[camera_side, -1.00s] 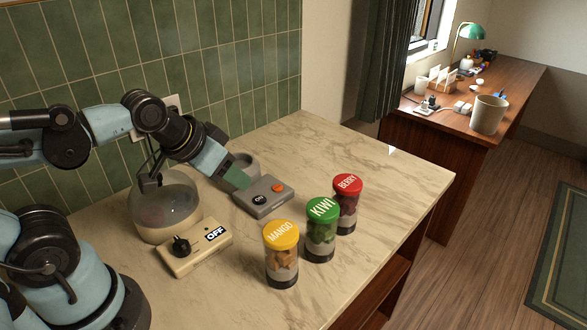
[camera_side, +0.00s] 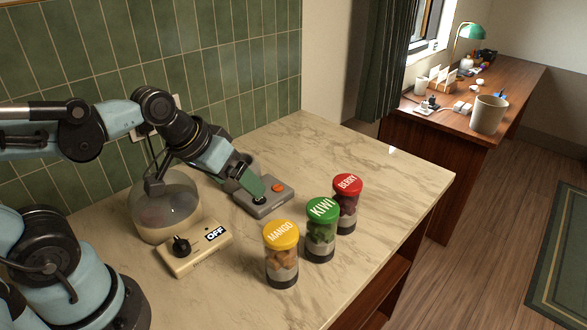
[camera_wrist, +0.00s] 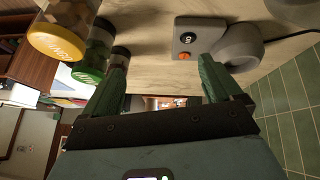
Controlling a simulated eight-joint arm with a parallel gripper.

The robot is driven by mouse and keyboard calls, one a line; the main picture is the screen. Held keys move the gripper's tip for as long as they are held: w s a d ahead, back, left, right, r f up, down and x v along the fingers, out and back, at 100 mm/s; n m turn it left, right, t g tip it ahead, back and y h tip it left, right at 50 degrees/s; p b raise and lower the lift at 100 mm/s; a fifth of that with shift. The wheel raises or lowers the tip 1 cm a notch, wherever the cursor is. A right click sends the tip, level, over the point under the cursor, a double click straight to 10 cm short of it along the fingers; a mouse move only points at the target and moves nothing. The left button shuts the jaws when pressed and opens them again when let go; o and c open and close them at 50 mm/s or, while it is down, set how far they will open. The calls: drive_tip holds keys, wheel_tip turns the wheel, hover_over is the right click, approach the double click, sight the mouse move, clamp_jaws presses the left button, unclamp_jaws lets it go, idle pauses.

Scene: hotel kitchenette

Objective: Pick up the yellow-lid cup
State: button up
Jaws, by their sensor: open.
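The yellow-lid cup (camera_side: 281,258), labelled MANGO, stands upright on the marble counter as the nearest of three lidded cups in the side view. It is clear, with orange-brown pieces inside. In the wrist view the yellow-lid cup (camera_wrist: 56,42) shows upside down at the upper left. My gripper (camera_side: 261,193) is above the small grey box, behind and to the left of the cups, apart from the yellow-lid cup. In the wrist view my gripper (camera_wrist: 163,72) has its green fingers spread, with nothing held between them.
A green KIWI cup (camera_side: 321,240) and red BERRY cup (camera_side: 346,215) stand in a row behind it. A grey box with an orange button (camera_side: 278,188) lies under my gripper. A beige OFF switch box (camera_side: 197,254) and a round glass vessel (camera_side: 165,212) are left. The counter's right side is clear.

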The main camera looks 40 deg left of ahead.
sight(291, 254)
drive_tip(key=d+f+n+g+h, duration=0.1)
drive_tip(key=d+n+g+h, duration=0.1)
drive_tip(key=n+h, duration=0.1)
drive_tip(key=d+n+g+h, duration=0.2)
drive_tip(key=d+n+h, duration=0.1)
drive_tip(key=n, duration=0.2)
drive_tip(key=w+d+f+n+g+h, duration=0.1)
drive_tip(key=d+n+g+h, duration=0.1)
drive_tip(key=n, duration=0.2)
drive_tip(key=shift+d+f+g+h, duration=0.15)
drive_tip(key=shift+f+g+h, duration=0.15)
drive_tip(key=shift+g+h, duration=0.1)
drive_tip(key=d+f, duration=0.1)
drive_tip(key=d, duration=0.1)
drive_tip(key=s+d+f+n+g+h, duration=0.1)
drive_tip(key=d, duration=0.1)
drive_tip(key=d+f+n+h, duration=0.1)
drive_tip(key=d, duration=0.1)
drive_tip(key=shift+s+d+f+g, duration=0.3)
drive_tip(key=shift+s+d+g, duration=0.05)
drive_tip(key=shift+s+g, duration=0.05)
drive_tip(key=shift+c, duration=0.2)
drive_tip(key=c, duration=1.2)
drive_tip(key=shift+r, duration=0.2)
drive_tip(key=shift+c, duration=0.2)
